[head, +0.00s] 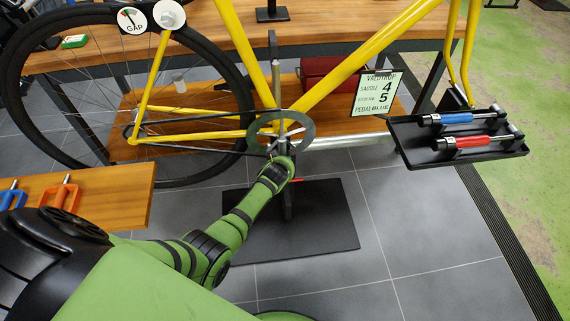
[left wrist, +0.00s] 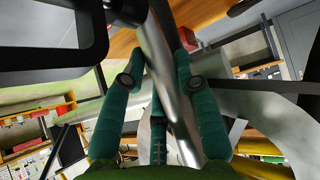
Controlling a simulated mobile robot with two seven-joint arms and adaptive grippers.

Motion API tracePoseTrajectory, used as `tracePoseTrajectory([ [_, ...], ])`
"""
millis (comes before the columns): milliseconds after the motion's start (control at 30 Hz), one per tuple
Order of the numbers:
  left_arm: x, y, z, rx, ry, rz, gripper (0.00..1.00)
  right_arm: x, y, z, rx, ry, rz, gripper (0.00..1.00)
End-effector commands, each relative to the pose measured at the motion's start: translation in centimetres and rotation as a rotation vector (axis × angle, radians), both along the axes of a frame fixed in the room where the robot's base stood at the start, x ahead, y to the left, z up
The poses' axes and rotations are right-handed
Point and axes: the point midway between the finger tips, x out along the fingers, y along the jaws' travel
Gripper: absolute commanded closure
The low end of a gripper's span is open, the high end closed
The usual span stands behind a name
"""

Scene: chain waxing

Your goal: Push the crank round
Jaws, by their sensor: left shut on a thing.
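The yellow bicycle frame (head: 370,57) stands on a work stand. Its round chainring (head: 299,134) sits low in the middle of the head view. My left gripper (head: 283,163) is at the lower edge of the chainring and hides part of the crank there. In the left wrist view, the green fingers (left wrist: 160,95) are shut around a silver bar, the crank (left wrist: 165,65), which runs up between them. The chain (head: 190,137) runs left from the chainring to the rear wheel. My right gripper is not in view.
A black tray (head: 412,140) with a blue-handled and a red-handled tool stands at the right. A sign (head: 374,93) hangs beside the frame. A wooden bench (head: 118,205) with orange and blue tools is at the left. The grey floor right of the stand base (head: 325,225) is clear.

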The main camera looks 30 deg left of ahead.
Motion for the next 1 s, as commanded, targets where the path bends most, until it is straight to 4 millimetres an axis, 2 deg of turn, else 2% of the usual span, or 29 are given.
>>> tracePoseTrajectory([
  [267,0.3,0.0,0.3,0.004,-0.006,-0.004,1.0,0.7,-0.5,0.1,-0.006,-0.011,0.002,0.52],
  [300,0.3,0.0,0.3,0.004,-0.006,-0.004,0.65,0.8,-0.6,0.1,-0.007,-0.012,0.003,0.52],
  [333,0.3,0.0,0.3,0.004,-0.006,-0.004,0.57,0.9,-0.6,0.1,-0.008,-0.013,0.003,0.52],
  [767,-0.2,-0.1,0.3,0.001,-0.002,-0.001,0.57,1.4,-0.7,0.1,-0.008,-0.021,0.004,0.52],
  [1000,-1.7,-0.5,1.8,0.001,-0.003,-0.001,0.57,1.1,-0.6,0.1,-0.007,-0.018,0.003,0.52],
])
